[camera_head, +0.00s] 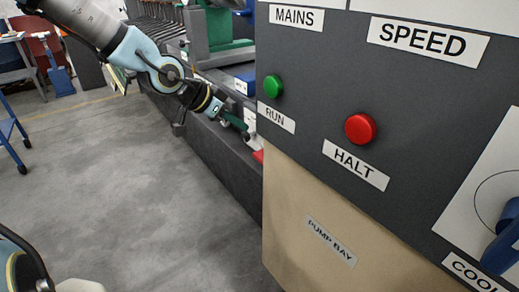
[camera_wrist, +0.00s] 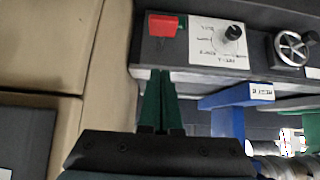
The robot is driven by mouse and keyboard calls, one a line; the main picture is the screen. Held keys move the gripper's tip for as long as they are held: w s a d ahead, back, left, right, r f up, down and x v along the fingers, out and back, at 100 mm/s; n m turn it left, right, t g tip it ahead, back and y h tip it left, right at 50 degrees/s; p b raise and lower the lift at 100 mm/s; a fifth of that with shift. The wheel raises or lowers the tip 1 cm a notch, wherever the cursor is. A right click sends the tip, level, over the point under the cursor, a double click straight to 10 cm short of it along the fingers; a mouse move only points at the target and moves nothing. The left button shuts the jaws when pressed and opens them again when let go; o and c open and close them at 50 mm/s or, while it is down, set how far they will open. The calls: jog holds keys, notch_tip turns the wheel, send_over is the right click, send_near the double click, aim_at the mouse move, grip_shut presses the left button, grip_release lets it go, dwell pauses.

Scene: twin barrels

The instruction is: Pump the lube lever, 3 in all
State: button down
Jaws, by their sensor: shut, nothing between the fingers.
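My gripper (camera_head: 238,123) is at the side of the machine bed, just left of the dark control panel. In the wrist view its green fingers (camera_wrist: 160,74) are together with nothing between them. The fingertips end just below a red block (camera_wrist: 163,25) on a grey ledge in that picture; a small red part also shows below the gripper in the head view (camera_head: 258,156). I cannot tell whether the red part is the lube lever. No label reading LUBE is legible in either view.
The control panel has a green RUN button (camera_head: 273,86) and a red HALT button (camera_head: 360,128). Beside the red block are a white dial plate (camera_wrist: 218,43), a handwheel (camera_wrist: 291,48) and a blue labelled part (camera_wrist: 235,97). Open concrete floor (camera_head: 120,190) lies left.

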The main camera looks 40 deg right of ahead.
jog(key=b, duration=0.2)
send_over(260, 156)
notch_tip(260, 156, down, 7)
jog(key=shift+s+a+r, duration=0.1)
jog(key=shift+a+r, duration=0.05)
jog(key=shift+r, duration=0.05)
notch_tip(260, 156, down, 2)
jog(key=shift+f, duration=1)
notch_tip(260, 156, down, 6)
jog(key=a+h+b, duration=0.1)
jog(key=h+b, duration=0.1)
jog(key=b, duration=0.4)
jog(key=shift+a, duration=0.15)
